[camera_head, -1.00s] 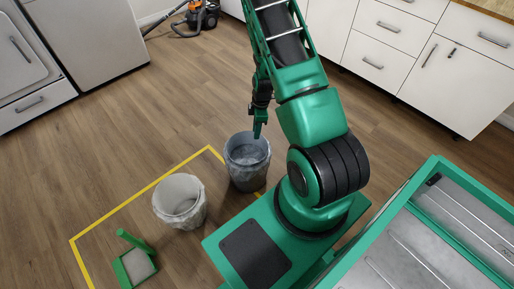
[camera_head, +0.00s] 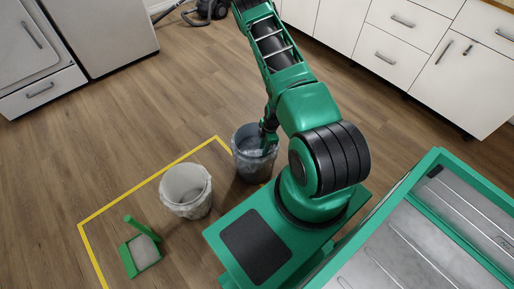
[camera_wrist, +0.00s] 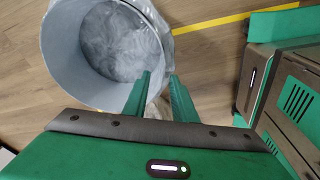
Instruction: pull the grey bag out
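The grey bag (camera_wrist: 122,42) lines the inside of a grey bin (camera_head: 250,168). Its crumpled, translucent film shows in the wrist view, with some film along the rim. My gripper (camera_wrist: 160,78) is at the rim of this bin, on the side nearer my base. Its two green fingers are apart, with the rim edge and some film showing between them. In the head view my gripper (camera_head: 268,146) points down at the bin's right side and hides part of the opening. Whether the fingers touch the film cannot be told.
A second bin with a whitish bag (camera_head: 187,192) stands to the left. A green dustpan (camera_head: 142,254) lies in front of it. Yellow tape (camera_head: 150,180) marks the floor. White cabinets (camera_head: 400,60) line the back right.

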